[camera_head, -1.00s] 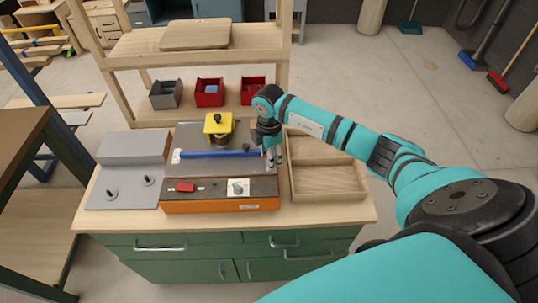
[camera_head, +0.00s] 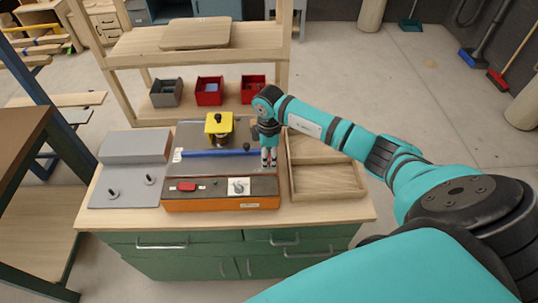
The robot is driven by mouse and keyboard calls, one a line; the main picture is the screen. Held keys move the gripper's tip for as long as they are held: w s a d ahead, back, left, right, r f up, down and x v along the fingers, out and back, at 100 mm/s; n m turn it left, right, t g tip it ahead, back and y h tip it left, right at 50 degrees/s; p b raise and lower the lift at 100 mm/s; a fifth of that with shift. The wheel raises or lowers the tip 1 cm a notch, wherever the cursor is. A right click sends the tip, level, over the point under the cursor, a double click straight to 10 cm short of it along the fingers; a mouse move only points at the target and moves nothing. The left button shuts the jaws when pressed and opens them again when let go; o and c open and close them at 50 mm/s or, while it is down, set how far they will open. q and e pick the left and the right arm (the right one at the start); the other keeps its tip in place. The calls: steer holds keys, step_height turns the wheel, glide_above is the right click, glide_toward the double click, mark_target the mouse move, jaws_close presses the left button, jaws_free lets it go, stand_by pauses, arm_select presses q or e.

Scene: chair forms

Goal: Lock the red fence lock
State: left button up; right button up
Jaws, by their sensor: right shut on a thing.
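The blue fence (camera_head: 215,153) lies across the grey top of the orange-fronted machine (camera_head: 220,204) on the green workbench. My right gripper (camera_head: 268,163) points down at the fence's right end, with its fingers close together. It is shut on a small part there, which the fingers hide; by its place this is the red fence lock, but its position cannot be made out. A red switch-like piece (camera_head: 186,186) sits on the machine's front panel, away from the gripper. My left gripper is not in view.
A yellow-topped part (camera_head: 219,123) stands behind the fence. A wooden tray (camera_head: 330,195) is close to the gripper's right. A grey plate (camera_head: 125,200) with two pegs lies at left. Red and grey bins (camera_head: 166,93) stand on the shelf behind.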

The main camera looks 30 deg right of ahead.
mark_target(269, 158)
steer(key=shift+w+r, duration=0.1)
steer(key=o, duration=1.2)
steer(key=shift+c, duration=0.2)
step_height(269, 158, up, 12)
